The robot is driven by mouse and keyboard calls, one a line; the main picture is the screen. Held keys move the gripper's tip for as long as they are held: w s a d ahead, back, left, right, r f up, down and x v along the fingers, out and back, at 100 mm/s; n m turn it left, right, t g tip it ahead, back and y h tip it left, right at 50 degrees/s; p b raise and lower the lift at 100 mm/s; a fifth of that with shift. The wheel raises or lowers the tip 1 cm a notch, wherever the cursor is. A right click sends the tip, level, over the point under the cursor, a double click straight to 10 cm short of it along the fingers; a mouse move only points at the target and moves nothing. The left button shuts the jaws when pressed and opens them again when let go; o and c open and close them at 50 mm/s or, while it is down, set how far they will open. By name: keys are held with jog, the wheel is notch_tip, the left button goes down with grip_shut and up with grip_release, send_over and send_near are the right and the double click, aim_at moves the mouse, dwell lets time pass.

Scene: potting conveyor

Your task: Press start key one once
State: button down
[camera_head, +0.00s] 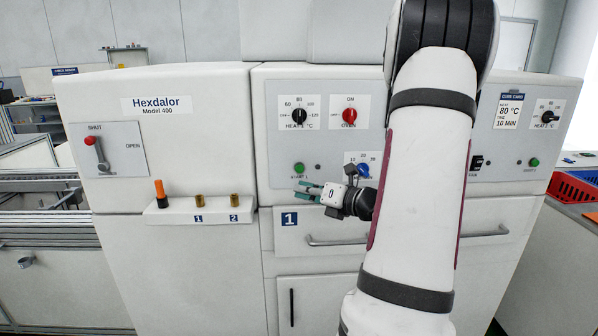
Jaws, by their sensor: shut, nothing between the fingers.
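Start key one is a green round button (299,168) on the light grey panel of the middle unit, with a small label under it that seems to read START 1. My gripper (297,190) is shut and empty. It points left, and its greenish fingertips show just below the button in the picture. I cannot tell how far the fingertips are from the panel. The button is not covered. A second green button (534,162) sits on the right unit's panel.
A heat knob (299,116), a red ON knob (349,115) and a blue dial (363,170) share the middle panel. Below are a drawer handle (335,241) and a small shelf (180,217) with an orange-topped peg (160,193). A red-knobbed lever (90,141) is left.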

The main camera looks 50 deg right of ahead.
jog(key=shift+w+d, duration=1.15)
jog(key=shift+d, duration=0.2)
jog(key=shift+w+d, duration=1.1)
jog(key=shift+d, duration=0.2)
jog(key=shift+w, duration=0.1)
jog(key=shift+w+d, duration=0.2)
jog(key=shift+d, duration=0.1)
jog(key=shift+w+d, duration=0.3)
jog(key=shift+d, duration=0.05)
jog(key=shift+s+a, duration=0.1)
dwell(0.5)
jog(key=shift+s+a, duration=0.5)
jog(key=shift+a, duration=0.05)
jog(key=shift+s+a+p, duration=0.45)
jog(key=shift+s+a, duration=1.2)
jog(key=shift+a, duration=0.3)
